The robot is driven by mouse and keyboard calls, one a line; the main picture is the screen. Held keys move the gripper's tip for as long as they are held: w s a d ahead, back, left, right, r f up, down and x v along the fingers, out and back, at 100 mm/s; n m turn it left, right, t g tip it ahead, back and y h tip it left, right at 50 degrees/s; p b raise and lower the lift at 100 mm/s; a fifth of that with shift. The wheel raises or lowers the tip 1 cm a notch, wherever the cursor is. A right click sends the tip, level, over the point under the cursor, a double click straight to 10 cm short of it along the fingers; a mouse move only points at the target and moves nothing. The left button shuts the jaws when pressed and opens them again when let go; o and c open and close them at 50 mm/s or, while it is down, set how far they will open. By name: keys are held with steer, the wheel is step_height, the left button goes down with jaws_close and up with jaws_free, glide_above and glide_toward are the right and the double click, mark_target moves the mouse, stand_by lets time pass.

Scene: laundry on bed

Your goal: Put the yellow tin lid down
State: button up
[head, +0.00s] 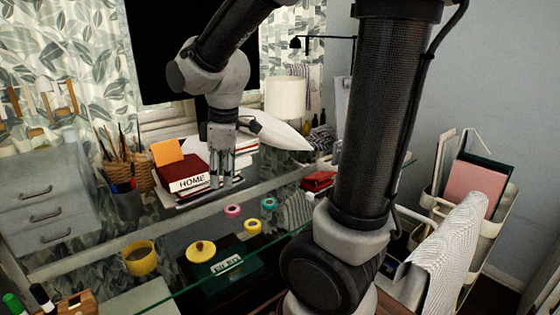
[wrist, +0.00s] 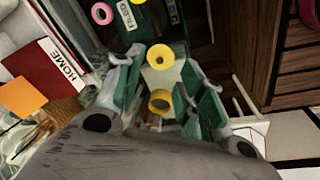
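The yellow tin lid (head: 200,251), a round disc with a small knob, lies flat by the dark green labelled box (head: 226,280) in the head view. I cannot tell whether it rests on the box or beside it. In the wrist view the lid (wrist: 160,57) shows beyond the fingers. A yellow open-topped tin (head: 139,258) stands to its left; it also shows in the wrist view (wrist: 160,103). My gripper (head: 222,180) is above the desk by the books, up and back from the lid. Its fingers (wrist: 163,92) are spread, with nothing held between them.
A red HOME book (head: 186,175) and an orange block (head: 167,152) stand close left of my gripper. Pink (head: 232,211), yellow (head: 252,226) and teal (head: 269,204) rings lie near the lid. A pen pot (head: 125,205) is at the left. A glass edge crosses the front.

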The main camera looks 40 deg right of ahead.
steer(key=s+d+r+m+t, duration=0.1)
steer(key=s+d+r+m, duration=0.2)
steer(key=s+d+m, duration=0.1)
steer(key=s+d+r+m+t, duration=0.1)
steer(key=s+d+r+m, duration=0.2)
steer(key=s+m, duration=0.4)
steer(key=shift+s+d+r+t, duration=0.15)
steer(key=shift+s+d+t, duration=0.25)
steer(key=shift+s, duration=0.8)
